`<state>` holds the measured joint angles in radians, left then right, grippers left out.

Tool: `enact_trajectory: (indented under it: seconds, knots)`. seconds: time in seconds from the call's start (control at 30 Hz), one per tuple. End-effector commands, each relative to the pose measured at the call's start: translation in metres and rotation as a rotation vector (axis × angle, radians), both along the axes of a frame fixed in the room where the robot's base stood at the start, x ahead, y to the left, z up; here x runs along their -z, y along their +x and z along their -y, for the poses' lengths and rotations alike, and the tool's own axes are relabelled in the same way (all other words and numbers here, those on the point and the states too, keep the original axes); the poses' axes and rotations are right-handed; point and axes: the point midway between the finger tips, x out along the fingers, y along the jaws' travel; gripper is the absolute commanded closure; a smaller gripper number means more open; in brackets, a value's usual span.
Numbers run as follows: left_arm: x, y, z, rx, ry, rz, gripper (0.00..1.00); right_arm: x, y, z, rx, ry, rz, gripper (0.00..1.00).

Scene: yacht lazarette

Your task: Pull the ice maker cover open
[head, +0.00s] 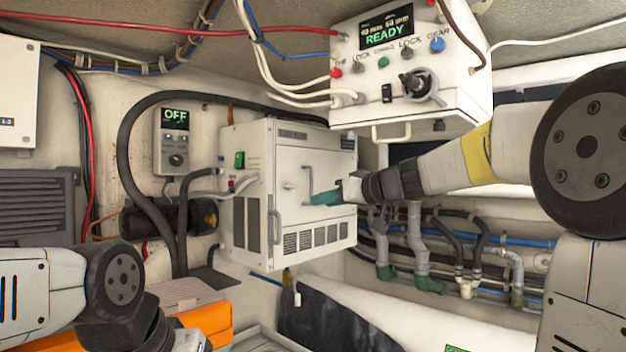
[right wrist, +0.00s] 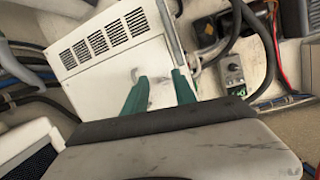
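The ice maker is a white box (head: 331,225) with dark vents, mounted at the wall in the middle of the head view. Its front face carries an upright bar handle (head: 307,181), and the front looks closed. My left gripper is out of view.
A white control box (head: 410,70) reading READY hangs above my right forearm. A panel (head: 174,140) reading OFF and a thick black hose (head: 122,165) are left of the ice maker. Pipes (head: 415,245) run below right. An orange item (head: 208,318) lies at lower left.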

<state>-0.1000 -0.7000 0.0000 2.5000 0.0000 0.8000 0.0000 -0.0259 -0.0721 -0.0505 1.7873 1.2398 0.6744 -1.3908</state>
Motion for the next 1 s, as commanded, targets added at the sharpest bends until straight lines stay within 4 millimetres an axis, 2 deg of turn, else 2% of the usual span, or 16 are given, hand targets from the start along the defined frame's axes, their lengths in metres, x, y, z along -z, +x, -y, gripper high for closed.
enact_trajectory:
  seconds: [0.03, 0.1, 0.2, 0.37, 0.8, 1.0]
  knots:
    - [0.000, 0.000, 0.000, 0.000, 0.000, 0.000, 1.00, -0.012, 0.025, 0.005, 0.013, 0.009, 0.059, 0.67]
    - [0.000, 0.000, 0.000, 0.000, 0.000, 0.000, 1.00, -0.028, 0.049, 0.012, 0.034, 0.015, 0.136, 0.67]
    - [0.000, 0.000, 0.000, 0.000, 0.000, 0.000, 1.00, -0.042, 0.072, 0.021, 0.058, 0.016, 0.212, 0.67]
    - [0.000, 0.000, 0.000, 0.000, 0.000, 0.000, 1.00, -0.052, 0.088, 0.024, 0.075, 0.016, 0.259, 0.67]
    - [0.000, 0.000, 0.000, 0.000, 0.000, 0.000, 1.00, -0.051, 0.140, -0.011, 0.075, 0.013, 0.260, 0.67]
    - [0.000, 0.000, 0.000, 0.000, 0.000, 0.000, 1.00, -0.052, 0.149, -0.017, 0.076, 0.015, 0.260, 0.67]
